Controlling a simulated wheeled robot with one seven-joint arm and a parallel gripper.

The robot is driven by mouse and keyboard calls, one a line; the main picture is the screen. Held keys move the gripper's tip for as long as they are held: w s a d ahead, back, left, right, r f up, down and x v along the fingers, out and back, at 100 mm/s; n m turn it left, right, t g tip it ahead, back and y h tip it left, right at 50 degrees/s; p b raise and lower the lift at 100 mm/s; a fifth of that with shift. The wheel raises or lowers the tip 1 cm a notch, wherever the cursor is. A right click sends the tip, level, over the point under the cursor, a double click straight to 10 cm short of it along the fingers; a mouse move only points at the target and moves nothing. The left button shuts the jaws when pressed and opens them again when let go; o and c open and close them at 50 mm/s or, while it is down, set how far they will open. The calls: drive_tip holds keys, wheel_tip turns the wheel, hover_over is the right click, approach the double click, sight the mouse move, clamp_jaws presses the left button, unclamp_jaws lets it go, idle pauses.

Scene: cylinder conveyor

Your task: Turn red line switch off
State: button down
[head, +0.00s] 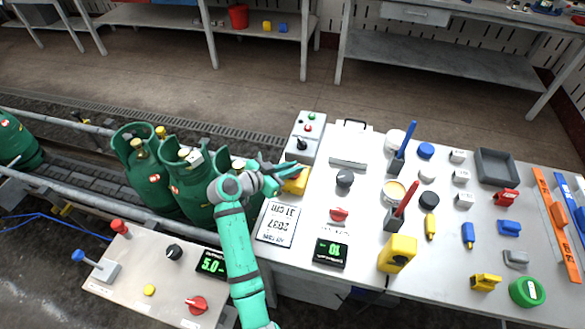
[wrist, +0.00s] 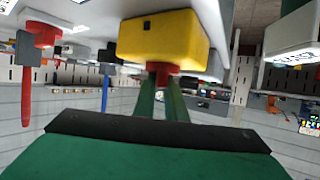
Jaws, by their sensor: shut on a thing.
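My gripper (head: 283,171) is at the left edge of the white worktop, over a yellow box (head: 297,183). In the wrist view the yellow box (wrist: 163,40) fills the upper middle, and my green fingers (wrist: 163,95) are shut on the small red part (wrist: 161,68) under it. A red-handled lever switch (head: 405,200) on a dark base stands upright further right on the worktop. A red handle (wrist: 26,95) shows at the wrist view's left. I cannot tell which switch is the red line's.
Green gas cylinders (head: 185,180) stand on the conveyor left of my arm. A control box (head: 306,138) with buttons is behind my gripper. A blue lever (head: 405,142), a larger yellow box (head: 398,253) and a display (head: 331,252) are on the worktop.

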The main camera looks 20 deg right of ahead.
drive_tip(key=shift+f+m+g+h, duration=0.1)
drive_tip(key=shift+m+g+h, duration=0.2)
drive_tip(key=shift+m+g, duration=0.75)
drive_tip(key=shift+s, duration=0.1)
drive_tip(key=c, duration=1.8)
unclamp_jaws()
drive_tip(key=shift+a, duration=0.25)
drive_tip(key=v, duration=1)
drive_tip(key=shift+a, duration=0.2)
drive_tip(key=shift+w, duration=0.2)
